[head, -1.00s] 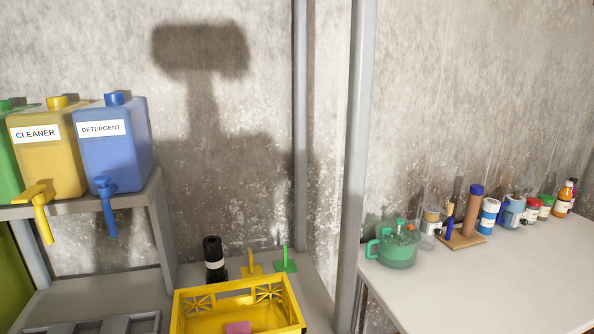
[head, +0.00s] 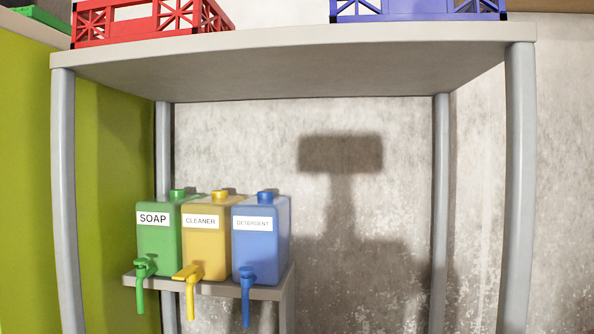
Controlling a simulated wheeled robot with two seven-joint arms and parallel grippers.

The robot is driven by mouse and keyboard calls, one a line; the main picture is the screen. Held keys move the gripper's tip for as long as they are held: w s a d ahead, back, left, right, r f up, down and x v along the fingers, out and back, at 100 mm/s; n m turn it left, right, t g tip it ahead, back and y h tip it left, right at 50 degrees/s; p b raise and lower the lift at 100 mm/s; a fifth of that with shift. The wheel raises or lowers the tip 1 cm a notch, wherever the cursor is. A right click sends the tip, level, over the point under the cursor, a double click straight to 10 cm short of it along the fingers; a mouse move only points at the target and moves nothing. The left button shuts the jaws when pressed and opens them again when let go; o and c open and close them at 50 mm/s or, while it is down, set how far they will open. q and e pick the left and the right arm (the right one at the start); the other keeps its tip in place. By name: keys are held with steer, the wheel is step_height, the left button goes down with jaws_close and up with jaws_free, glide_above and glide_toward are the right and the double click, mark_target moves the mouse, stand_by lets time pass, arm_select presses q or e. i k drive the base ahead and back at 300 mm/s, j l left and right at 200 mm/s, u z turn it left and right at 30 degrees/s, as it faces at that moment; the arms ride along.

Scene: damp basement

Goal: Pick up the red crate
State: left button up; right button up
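The red crate (head: 150,28) sits on the upper shelf (head: 290,58) at the top left of the head view. Its upper part is cut off by the top edge of the picture. Its sides have open lattice panels. Neither of my grippers shows in this view, so I cannot tell where they are relative to the crate.
A blue crate (head: 418,12) sits on the same shelf to the right. Grey posts (head: 518,190) hold the shelf up. Below, green soap (head: 158,235), yellow cleaner (head: 206,240) and blue detergent (head: 260,235) containers stand on a small ledge. A green panel is at left.

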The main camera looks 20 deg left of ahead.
mark_target(147, 28)
steer(key=u, duration=1.45)
